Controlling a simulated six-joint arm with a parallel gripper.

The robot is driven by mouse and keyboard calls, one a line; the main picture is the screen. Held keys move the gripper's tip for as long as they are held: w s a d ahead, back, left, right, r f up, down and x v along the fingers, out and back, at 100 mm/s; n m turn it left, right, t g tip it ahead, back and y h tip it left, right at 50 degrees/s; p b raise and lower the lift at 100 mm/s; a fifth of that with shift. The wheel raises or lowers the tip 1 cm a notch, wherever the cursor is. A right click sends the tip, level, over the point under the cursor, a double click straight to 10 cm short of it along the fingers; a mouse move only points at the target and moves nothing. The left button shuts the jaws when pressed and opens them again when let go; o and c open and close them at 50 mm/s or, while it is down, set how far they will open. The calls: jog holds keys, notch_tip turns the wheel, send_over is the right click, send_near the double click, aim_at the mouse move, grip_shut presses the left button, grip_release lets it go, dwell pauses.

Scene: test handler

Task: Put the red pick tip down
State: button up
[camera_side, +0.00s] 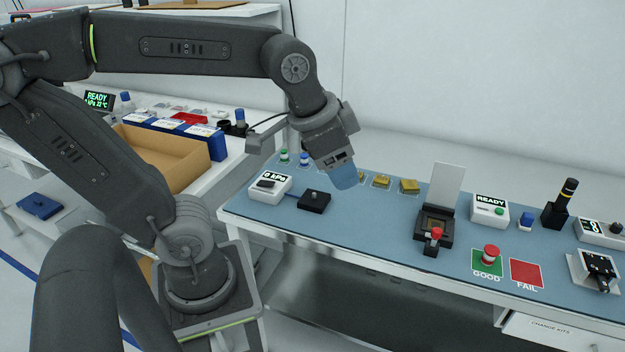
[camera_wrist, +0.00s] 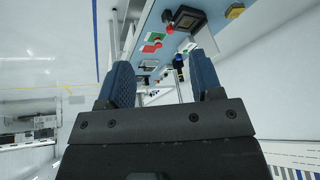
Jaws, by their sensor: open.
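A red-topped tip with a pale band, which looks like the red pick tip (camera_side: 490,255), stands upright on the green GOOD square (camera_side: 478,268) on the blue bench mat. My gripper (camera_side: 343,176) is well to its left, above the mat and apart from it. In the wrist view its two blue fingers are spread with nothing between them (camera_wrist: 163,78). A green tip (camera_side: 284,157) and a blue tip (camera_side: 304,159) stand at the back left of the mat.
A black socket with a raised pale lid and red knob (camera_side: 436,234) stands left of the GOOD square. The red FAIL square (camera_side: 526,274) is bare. A small black block (camera_side: 314,201) and a pressure box (camera_side: 269,188) sit at the left. Gold parts (camera_side: 409,186) lie behind.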

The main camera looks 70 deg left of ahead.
jog(key=s+f+n, duration=0.1)
jog(key=s+f, duration=0.1)
jog(key=s+f+n, duration=0.1)
jog(key=s, duration=0.1)
jog(key=shift+s+a+n+t, duration=0.1)
jog(key=shift+a+n+t, duration=0.1)
jog(key=shift+n+t, duration=0.1)
dwell(1.0)
